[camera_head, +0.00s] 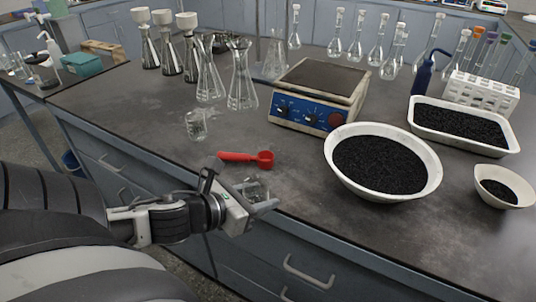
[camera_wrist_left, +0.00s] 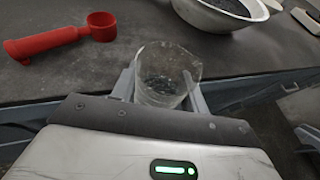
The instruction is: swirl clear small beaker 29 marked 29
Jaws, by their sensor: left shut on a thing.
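My left gripper (camera_head: 262,202) is shut on a clear small beaker (camera_wrist_left: 165,75), at the front edge of the bench. In the left wrist view the beaker sits between the two fingers, its rim facing up, and the gripper body hides its lower part. In the head view the beaker (camera_head: 257,190) is partly hidden by the gripper. I cannot read a number on it. Another clear small beaker (camera_head: 196,125) stands on the bench farther back. My right gripper is in neither view.
A red scoop (camera_head: 240,157) lies just behind my left gripper. A white bowl of black grains (camera_head: 428,185) stands to the right, with a smaller bowl (camera_head: 500,203) and a tray (camera_head: 417,112) beyond. A hot plate (camera_head: 310,115) and glass flasks (camera_head: 240,90) stand behind.

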